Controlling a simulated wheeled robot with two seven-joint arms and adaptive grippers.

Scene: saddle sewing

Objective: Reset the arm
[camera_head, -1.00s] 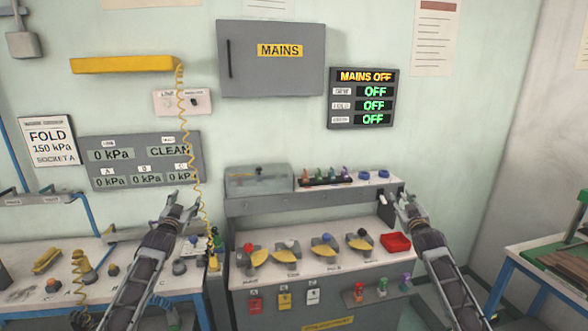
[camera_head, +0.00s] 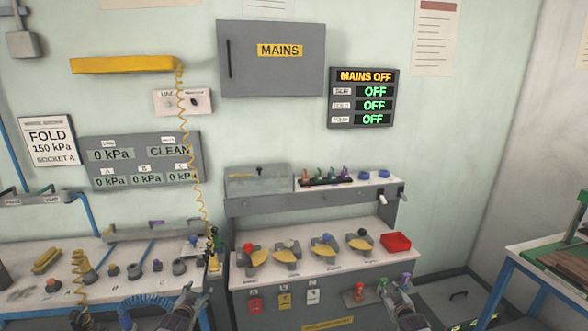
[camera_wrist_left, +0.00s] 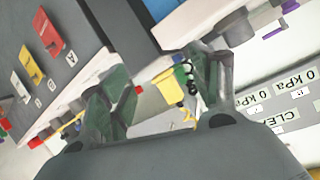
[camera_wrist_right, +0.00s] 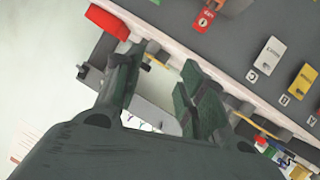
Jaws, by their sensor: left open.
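My left gripper (camera_head: 192,298) is low in the head view, in front of the gap between the left bench and the grey console. In the left wrist view its fingers (camera_wrist_left: 160,95) are spread apart with nothing held between them. My right gripper (camera_head: 394,293) is low in front of the console's right end. In the right wrist view its fingers (camera_wrist_right: 160,88) stand apart, with no object visible between them. Parts of both arms are cut off by the bottom edge of the head view.
The grey console (camera_head: 300,275) carries several yellow-and-grey holders and a red tray (camera_head: 396,242). A second table (camera_head: 545,245) stands at the right. The display (camera_head: 362,98) reads MAINS OFF.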

